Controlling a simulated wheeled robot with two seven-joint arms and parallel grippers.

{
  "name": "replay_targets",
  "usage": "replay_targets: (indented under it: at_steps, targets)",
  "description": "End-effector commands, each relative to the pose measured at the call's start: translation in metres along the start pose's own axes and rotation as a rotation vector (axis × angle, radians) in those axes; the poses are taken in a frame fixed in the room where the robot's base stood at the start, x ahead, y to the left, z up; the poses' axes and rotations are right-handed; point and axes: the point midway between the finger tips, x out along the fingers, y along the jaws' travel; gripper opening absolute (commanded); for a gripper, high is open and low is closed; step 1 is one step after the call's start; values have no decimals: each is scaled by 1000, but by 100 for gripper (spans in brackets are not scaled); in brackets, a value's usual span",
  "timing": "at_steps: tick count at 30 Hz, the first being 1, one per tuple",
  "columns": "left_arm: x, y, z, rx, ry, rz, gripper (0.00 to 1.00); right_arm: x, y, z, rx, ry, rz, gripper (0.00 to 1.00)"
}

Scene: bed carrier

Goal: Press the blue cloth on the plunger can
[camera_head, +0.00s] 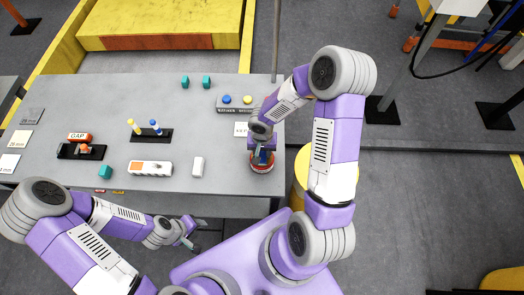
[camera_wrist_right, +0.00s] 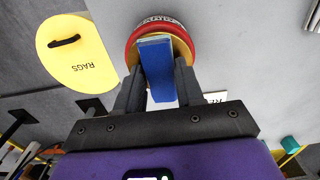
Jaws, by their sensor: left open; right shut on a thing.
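The plunger can (camera_head: 262,166) is red and round and stands near the right front corner of the grey table; its red rim (camera_wrist_right: 131,44) also shows in the right wrist view. My right gripper (camera_head: 262,149) is right above it, pointing down, shut on the blue cloth (camera_wrist_right: 157,68). The cloth is a flat blue strip between the fingers, and its far end overlaps the can's top. I cannot tell whether it touches the can, whose top is partly hidden. My left gripper (camera_head: 192,230) is open and empty, off the table's front edge.
A yellow can with a lid marked RAGS (camera_wrist_right: 75,52) stands on the floor beside the table's right edge. A white block (camera_head: 198,167) and an orange-and-white block (camera_head: 150,168) lie to the left.

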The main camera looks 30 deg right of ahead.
Motion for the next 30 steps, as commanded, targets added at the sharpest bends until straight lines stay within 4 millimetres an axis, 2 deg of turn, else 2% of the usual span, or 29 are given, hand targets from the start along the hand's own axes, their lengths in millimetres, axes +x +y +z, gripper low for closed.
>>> replay_targets:
  at_steps: [30]
  targets:
    - [6,-2,0,0,0,0,43,2,0,1,0,-2,1,13]
